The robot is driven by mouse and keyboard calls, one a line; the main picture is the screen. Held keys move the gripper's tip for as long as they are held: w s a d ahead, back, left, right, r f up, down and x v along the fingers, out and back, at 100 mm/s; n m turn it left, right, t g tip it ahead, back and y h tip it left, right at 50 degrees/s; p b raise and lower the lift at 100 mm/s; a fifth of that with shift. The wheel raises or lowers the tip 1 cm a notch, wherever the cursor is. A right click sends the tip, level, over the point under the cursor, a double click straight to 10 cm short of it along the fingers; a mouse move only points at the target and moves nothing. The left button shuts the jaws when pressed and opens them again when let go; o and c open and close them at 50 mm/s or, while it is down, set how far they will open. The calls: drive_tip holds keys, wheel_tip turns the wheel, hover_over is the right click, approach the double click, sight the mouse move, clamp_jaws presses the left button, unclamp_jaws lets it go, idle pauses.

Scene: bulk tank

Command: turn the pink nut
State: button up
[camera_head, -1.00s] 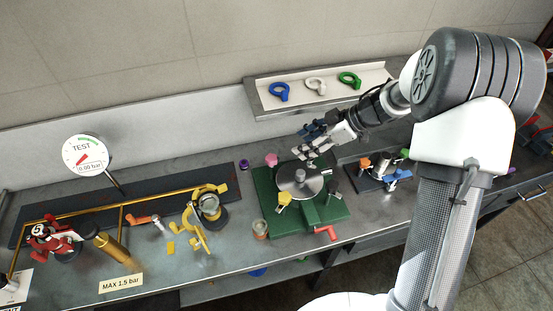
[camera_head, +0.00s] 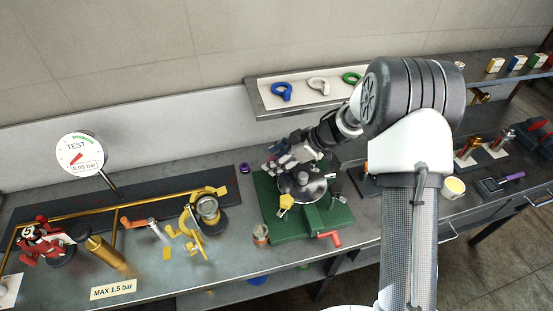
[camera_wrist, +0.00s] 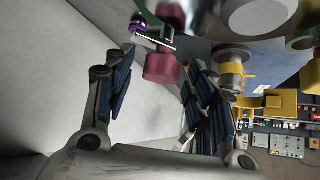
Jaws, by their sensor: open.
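The pink nut (camera_wrist: 161,66) shows in the wrist view as a dark pink block, between my fingers near their tips and nearer the right finger. Gaps show on both sides. My gripper (camera_wrist: 150,80) is open, and I see no finger closed on the nut. In the head view my gripper (camera_head: 274,164) is over the back left of the green fixture (camera_head: 267,225), beside the round metal lid (camera_head: 314,190). It hides the nut there.
A yellow nut (camera_head: 286,201) and a red-orange handle (camera_head: 329,235) are at the fixture's front. Brass pipework (camera_head: 120,205) lies farther left.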

drive_tip(key=shift+c, duration=0.2)
drive_tip(key=c, duration=1)
drive_tip(key=p, duration=0.2)
drive_tip(key=shift+r+n+g+p, duration=0.3)
drive_tip(key=shift+n, duration=0.1)
drive_tip(key=n+g+p, duration=0.1)
drive_tip(key=p, duration=0.1)
drive_tip(key=shift+w+p, duration=0.15)
drive_tip(key=shift+p, duration=0.25)
drive_tip(key=shift+w+n+g+p, duration=0.1)
drive_tip(key=shift+n+g+p, duration=0.4)
drive_tip(key=shift+n+p, duration=0.5)
drive_tip(key=shift+f+n+g, duration=0.2)
drive_tip(key=shift+n+g, duration=0.3)
drive_tip(key=shift+g, duration=0.1)
drive_tip(key=o, duration=1)
drive_tip(key=shift+o, duration=0.2)
